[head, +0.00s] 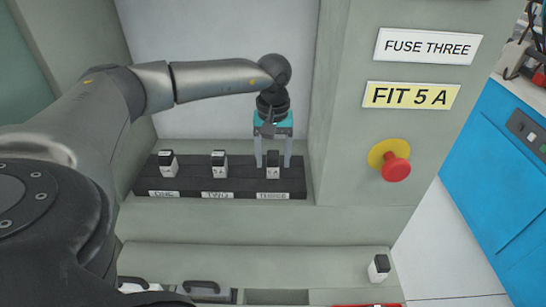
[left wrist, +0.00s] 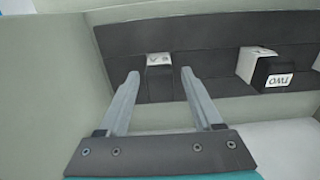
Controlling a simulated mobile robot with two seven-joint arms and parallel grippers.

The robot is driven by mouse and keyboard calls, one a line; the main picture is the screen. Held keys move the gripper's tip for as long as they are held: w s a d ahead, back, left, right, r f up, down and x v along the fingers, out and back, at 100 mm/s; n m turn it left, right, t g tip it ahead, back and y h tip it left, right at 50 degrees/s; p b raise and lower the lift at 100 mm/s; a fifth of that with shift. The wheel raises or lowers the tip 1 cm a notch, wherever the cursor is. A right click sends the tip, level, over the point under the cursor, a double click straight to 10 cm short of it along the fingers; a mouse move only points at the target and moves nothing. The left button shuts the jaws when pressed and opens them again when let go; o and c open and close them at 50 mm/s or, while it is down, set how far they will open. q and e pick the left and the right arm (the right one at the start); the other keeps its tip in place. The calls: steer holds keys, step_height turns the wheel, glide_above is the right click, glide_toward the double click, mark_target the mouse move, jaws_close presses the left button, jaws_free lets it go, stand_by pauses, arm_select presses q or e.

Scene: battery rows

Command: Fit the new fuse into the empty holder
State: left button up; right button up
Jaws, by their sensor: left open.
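A black holder strip (head: 240,186) carries places labelled ONE, TWO and THREE. A fuse with a black cap and pale body (head: 273,168) stands at place THREE; it also shows in the left wrist view (left wrist: 158,60). My left gripper (head: 274,163) is open above THREE, its two fingers on either side of that fuse, with gaps visible in the left wrist view (left wrist: 157,72). Similar fuses stand at ONE (head: 168,164) and TWO (head: 219,164). Another fuse (head: 379,268) stands loose on the ledge at lower right. No rating can be read on any fuse. My right gripper is out of view.
Signs read FUSE THREE (head: 427,46) and FIT 5 A (head: 411,95) on the right panel. A red knob on a yellow disc (head: 396,167) sticks out below them. A blue cabinet (head: 505,150) stands at far right. The ledge left of the loose fuse is mostly clear.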

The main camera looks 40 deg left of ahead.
arm_select(q)
step_height(320, 180, up, 12)
steer(key=p, duration=0.1)
steer(key=shift+d, duration=0.1)
stand_by(0.7)
